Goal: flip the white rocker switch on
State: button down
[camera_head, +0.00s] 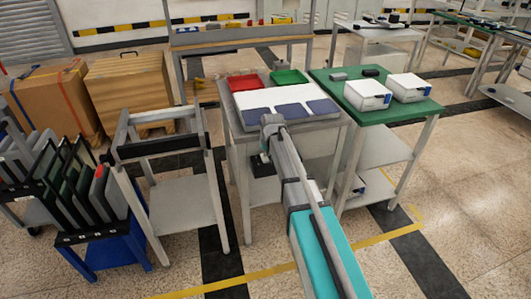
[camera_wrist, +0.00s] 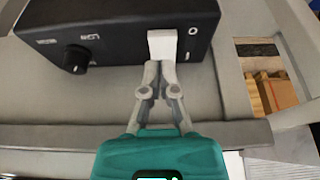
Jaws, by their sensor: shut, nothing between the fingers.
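In the wrist view, a black control box (camera_wrist: 120,32) stands on a grey surface (camera_wrist: 60,100). The white rocker switch (camera_wrist: 161,43) is at the right part of its face. The marks O and I sit to the right of the switch, O above I. I cannot tell which way the rocker is tipped. My gripper (camera_wrist: 161,66) is shut and empty. Its fingertips are at the lower edge of the rocker; contact is hard to tell.
A black round knob (camera_wrist: 76,59) is left of the switch on the box. In the head view, a grey table (camera_head: 234,127) holds a red tray (camera_head: 245,82), a green tray (camera_head: 289,77) and blue-grey pads. A green-topped table (camera_head: 400,110) with white boxes stands to its right.

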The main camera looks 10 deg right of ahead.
aim_at(265, 158)
jog(key=p+v, duration=1)
jog(key=v, duration=0.1)
jog(key=shift+s+r, duration=0.25)
jog(key=shift+s, duration=0.1)
jog(key=shift+w, duration=0.1)
dwell(0.4)
jog(key=shift+w+r+t, duration=0.15)
jog(key=shift+w+t, duration=0.15)
jog(key=shift+w, duration=0.25)
jog(key=b+x, duration=1.3)
jog(key=x, duration=0.1)
jog(key=shift+s+a, duration=0.1)
jog(key=shift+a, duration=0.05)
dwell(0.5)
dwell(0.5)
